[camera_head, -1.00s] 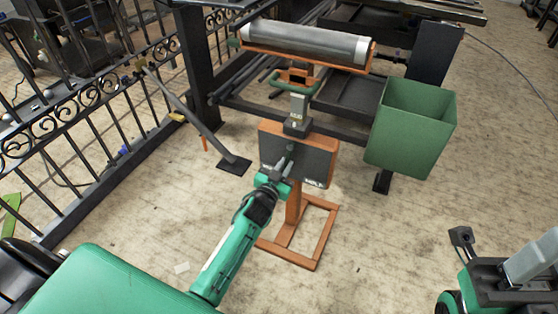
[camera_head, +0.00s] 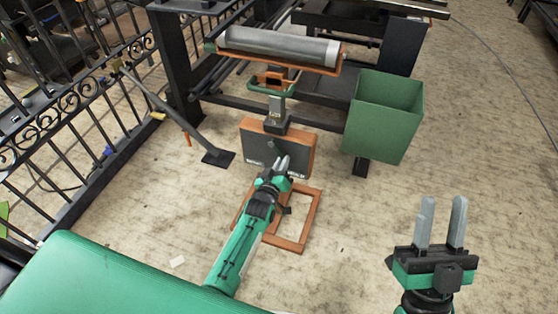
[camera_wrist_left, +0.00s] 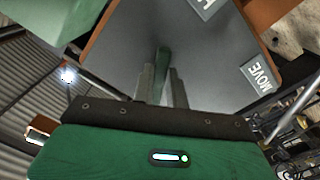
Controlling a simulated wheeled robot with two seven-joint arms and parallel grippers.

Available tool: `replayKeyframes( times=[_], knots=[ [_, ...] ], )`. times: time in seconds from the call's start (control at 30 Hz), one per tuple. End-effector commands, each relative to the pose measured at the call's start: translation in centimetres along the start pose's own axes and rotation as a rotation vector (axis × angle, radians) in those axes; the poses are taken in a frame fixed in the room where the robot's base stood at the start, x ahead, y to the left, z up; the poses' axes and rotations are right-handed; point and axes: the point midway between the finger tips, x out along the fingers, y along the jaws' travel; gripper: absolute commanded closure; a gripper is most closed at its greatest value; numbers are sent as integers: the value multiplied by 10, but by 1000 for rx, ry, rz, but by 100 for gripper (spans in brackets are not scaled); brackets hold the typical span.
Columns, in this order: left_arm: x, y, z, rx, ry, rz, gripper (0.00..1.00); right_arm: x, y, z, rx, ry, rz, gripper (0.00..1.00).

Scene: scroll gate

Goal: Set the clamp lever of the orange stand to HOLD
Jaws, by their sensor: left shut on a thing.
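The orange stand (camera_head: 308,215) has a dark panel (camera_head: 258,150) with an orange edge, also in the left wrist view (camera_wrist_left: 120,50). The panel has a MOVE label at its lower left and a HOLD label at its lower right. My left gripper (camera_head: 284,164) is at the panel's lower front, between the labels and nearer HOLD. In the left wrist view it is shut on the green clamp lever (camera_wrist_left: 163,58). The lever's exact setting is hard to tell, as my gripper covers much of it. My right gripper (camera_head: 440,220) is open and empty, away from the stand.
A grey roller (camera_head: 280,44) lies in an orange cradle on top of the stand. A green bin (camera_head: 380,125) is right of the panel. A black scroll gate (camera_head: 75,130) with a slanted brace is at left. The floor between stand and right gripper is clear.

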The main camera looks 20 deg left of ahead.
Motion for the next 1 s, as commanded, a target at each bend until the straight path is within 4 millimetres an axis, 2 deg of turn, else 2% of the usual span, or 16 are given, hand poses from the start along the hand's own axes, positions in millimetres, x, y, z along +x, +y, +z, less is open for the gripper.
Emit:
replayKeyframes(
  times=[0.1,0.3,0.7,0.73,0.83,1.0],
  knots=[
    [0,2,-1,-30,-1,-1,100,-3,-2,12,11,-77,4,64],
    [0,4,0,-55,-1,-1,100,-7,-3,22,19,-141,7,64],
    [0,4,0,-62,-1,-1,100,-8,-4,24,21,-151,7,64],
    [0,4,0,-62,0,0,84,-8,-4,24,21,-150,7,64],
    [0,4,0,-61,0,0,64,-8,-4,24,21,-150,7,64],
    [0,4,0,-60,0,0,64,-8,-4,24,21,-150,7,64]
  ],
)
